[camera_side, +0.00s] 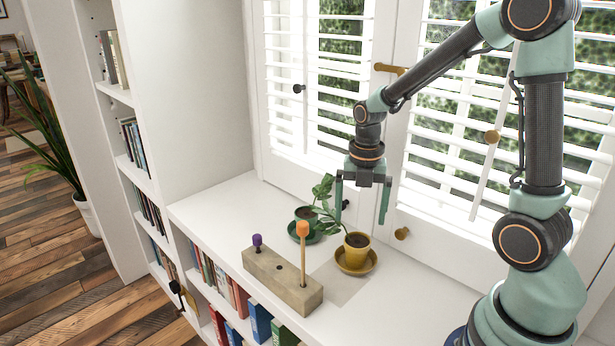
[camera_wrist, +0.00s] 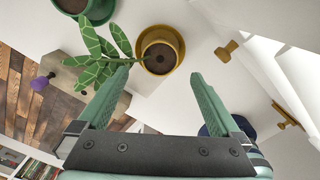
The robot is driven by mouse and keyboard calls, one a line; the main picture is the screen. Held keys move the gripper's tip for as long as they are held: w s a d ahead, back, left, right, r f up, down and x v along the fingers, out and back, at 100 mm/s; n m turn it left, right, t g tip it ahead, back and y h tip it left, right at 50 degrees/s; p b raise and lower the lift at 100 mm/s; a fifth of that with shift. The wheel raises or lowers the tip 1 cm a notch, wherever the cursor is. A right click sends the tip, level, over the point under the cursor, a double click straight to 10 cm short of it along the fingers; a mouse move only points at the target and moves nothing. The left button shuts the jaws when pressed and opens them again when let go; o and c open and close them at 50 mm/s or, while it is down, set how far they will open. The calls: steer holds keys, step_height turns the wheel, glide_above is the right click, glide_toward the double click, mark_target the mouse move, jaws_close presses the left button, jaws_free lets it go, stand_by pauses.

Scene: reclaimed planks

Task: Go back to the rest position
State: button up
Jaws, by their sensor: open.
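My gripper (camera_side: 362,200) hangs open and empty in the side view, above the white ledge (camera_side: 215,208) and near the window. Its two green fingers also show apart in the wrist view (camera_wrist: 160,82). A yellow pot (camera_side: 357,245) on a yellow saucer stands below it and a little nearer the camera. A green pot (camera_side: 305,218) on a green saucer stands behind and left of it. A leafy plant (camera_side: 325,190) rises by the pots; its leaves come close to the left finger in the picture, and I cannot tell whether they touch.
A wooden block (camera_side: 270,275) with an orange-topped peg (camera_side: 303,245) and a purple-topped peg (camera_side: 257,243) lies at the ledge's front. Window shutters (camera_side: 460,130) with brass knobs stand close behind my gripper. Bookshelves (camera_side: 140,150) are at left. The ledge's left end is clear.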

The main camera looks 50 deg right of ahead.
steer(key=s+a+r+m+t, duration=0.2)
steer(key=a+r+m, duration=0.2)
steer(key=m, duration=0.8)
steer(key=s+a+r+m+t, duration=0.3)
steer(key=r+m, duration=0.6)
steer(key=m, duration=0.3)
steer(key=shift+s+a+m+t, duration=0.3)
steer(key=shift+a+m, duration=0.1)
steer(key=shift+a, duration=0.1)
steer(key=shift+w+f, duration=0.1)
steer(key=m+g, duration=0.6)
steer(key=m, duration=0.1)
glide_above(358, 242)
step_height(358, 242, down, 9)
steer(key=f, duration=1.2)
steer(key=shift+a+f, duration=0.25)
steer(key=shift+a, duration=0.05)
